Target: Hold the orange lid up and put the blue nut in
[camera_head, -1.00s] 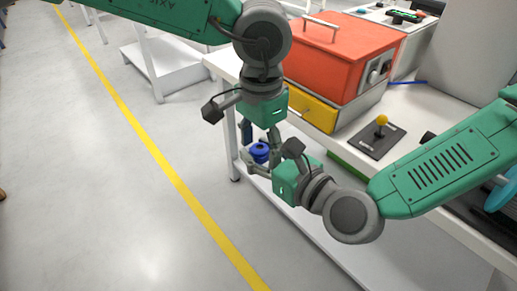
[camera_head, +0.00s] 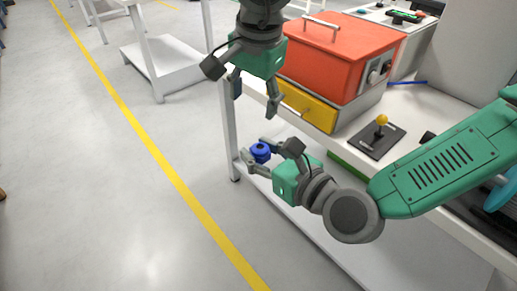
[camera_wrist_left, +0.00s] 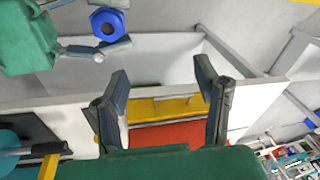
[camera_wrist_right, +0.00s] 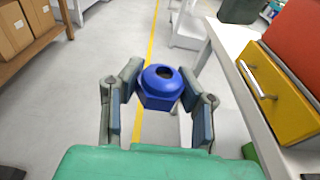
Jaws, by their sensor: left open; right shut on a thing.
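The orange lid (camera_head: 340,48) with a grey bar handle (camera_head: 320,25) is down on the box on the table. The blue nut (camera_head: 261,152) is between the fingers of my right gripper (camera_head: 258,155), held in the air in front of the table's edge. The right wrist view shows the nut (camera_wrist_right: 160,86) with its round hole, gripped from both sides. My left gripper (camera_head: 256,92) is open and empty, above the nut and in front of the box. In the left wrist view its fingers (camera_wrist_left: 165,100) are spread apart, with the nut (camera_wrist_left: 107,23) beyond them.
A yellow drawer front (camera_head: 307,106) sits below the lid. A black plate with a yellow-knobbed lever (camera_head: 380,130) is right of the box. The table's front leg (camera_head: 230,130) stands near both grippers. The floor to the left is open.

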